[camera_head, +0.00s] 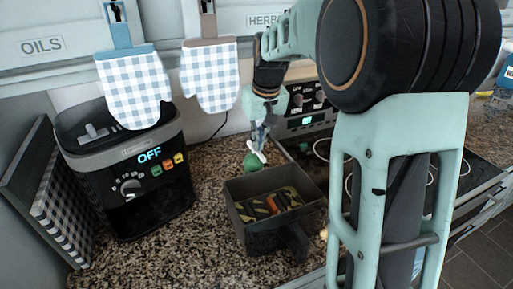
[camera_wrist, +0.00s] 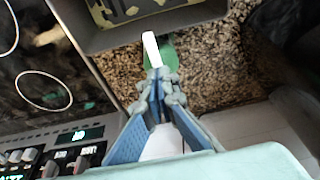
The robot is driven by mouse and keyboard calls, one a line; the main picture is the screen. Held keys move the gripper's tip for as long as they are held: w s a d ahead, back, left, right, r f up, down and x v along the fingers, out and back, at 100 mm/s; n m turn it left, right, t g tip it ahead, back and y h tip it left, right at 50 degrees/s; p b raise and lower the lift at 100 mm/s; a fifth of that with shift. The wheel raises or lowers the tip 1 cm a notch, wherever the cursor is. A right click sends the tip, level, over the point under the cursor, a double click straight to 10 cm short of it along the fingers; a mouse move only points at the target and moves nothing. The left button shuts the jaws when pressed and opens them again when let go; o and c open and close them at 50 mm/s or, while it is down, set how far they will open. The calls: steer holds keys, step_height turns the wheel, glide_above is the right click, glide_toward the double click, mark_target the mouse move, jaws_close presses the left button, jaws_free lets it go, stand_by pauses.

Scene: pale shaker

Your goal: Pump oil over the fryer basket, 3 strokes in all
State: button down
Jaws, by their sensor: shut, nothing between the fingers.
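The fryer basket (camera_head: 232,212) is a dark open box on the counter, with dark and orange pieces inside. Part of its rim shows at the top of the wrist view (camera_wrist: 110,42). A green pump bottle (camera_head: 252,163) with a white spout stands just behind the basket, and its green body (camera_wrist: 168,55) shows past my fingertips in the wrist view. The white spout (camera_wrist: 151,48) points toward the basket. My gripper (camera_head: 261,138) is shut and empty, its tips (camera_wrist: 162,76) right at the bottle's top. Whether they touch the pump is unclear.
A dark fryer (camera_head: 125,175) with an "OFF" display stands at left, beside a checked board (camera_head: 62,215). Two checked oven mitts (camera_head: 133,88) hang above. A stove with a black hob (camera_wrist: 40,70) lies beside the basket. Speckled counter is bare between fryer and basket.

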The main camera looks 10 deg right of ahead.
steer(key=shift+f, duration=0.35)
steer(key=shift+r+p, duration=1.45)
steer(key=shift+r, duration=0.65)
steer(key=shift+r, duration=0.1)
step_height(320, 180, up, 8)
steer(key=p, duration=0.6)
